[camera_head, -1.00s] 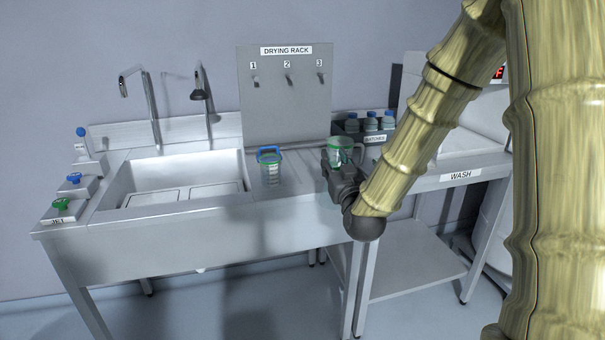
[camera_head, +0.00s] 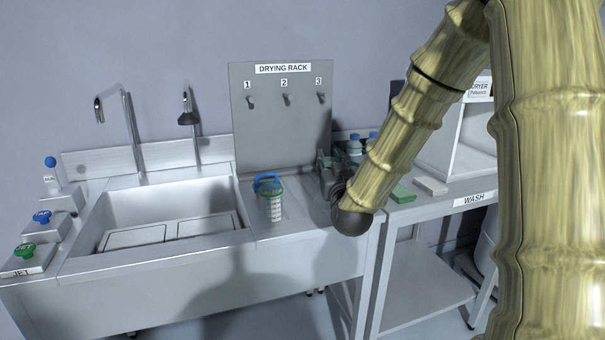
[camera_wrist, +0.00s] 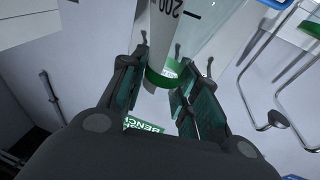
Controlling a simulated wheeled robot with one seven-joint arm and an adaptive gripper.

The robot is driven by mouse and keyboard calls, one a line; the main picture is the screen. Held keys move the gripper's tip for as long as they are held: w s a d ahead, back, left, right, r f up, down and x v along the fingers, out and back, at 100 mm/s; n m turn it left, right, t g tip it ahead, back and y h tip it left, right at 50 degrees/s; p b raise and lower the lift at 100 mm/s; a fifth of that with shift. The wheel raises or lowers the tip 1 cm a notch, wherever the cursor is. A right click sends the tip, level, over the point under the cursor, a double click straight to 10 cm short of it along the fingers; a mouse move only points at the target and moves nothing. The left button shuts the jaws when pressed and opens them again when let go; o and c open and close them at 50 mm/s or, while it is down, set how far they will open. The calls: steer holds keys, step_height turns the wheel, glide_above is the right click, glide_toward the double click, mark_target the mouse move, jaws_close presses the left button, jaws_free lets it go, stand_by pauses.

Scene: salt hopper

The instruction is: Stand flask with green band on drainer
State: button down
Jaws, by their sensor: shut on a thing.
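My gripper (camera_wrist: 155,92) is shut on the flask with the green band (camera_wrist: 190,38). In the wrist view the green band is between the fingers and the clear, graduated wall extends past them to the top edge. In the head view my gripper (camera_head: 328,172) is over the right end of the drainer (camera_head: 297,207), and the flask is mostly hidden by gripper and arm. I cannot tell whether its base touches the drainer.
The sink basin (camera_head: 165,215) with two taps is left of the drainer. The drying rack panel (camera_head: 280,120) with three pegs rises behind it. Blue-capped bottles (camera_head: 355,144) stand behind my gripper. A green block (camera_head: 403,193) and a pale block (camera_head: 431,186) lie on the wash table.

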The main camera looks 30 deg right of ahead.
steer(key=w+f, duration=0.2)
steer(key=w, duration=0.4)
steer(key=w+d+f+p, duration=0.1)
steer(key=w+f, duration=0.2)
steer(key=w, duration=0.4)
steer(key=shift+d+f, duration=0.1)
steer(key=shift+f, duration=0.05)
steer(key=c, duration=1.1)
jaws_free()
steer(key=shift+w, duration=0.1)
steer(key=shift+o, duration=0.2)
steer(key=v, duration=1.2)
steer(key=shift+r+b, duration=0.2)
steer(key=shift+b, duration=0.25)
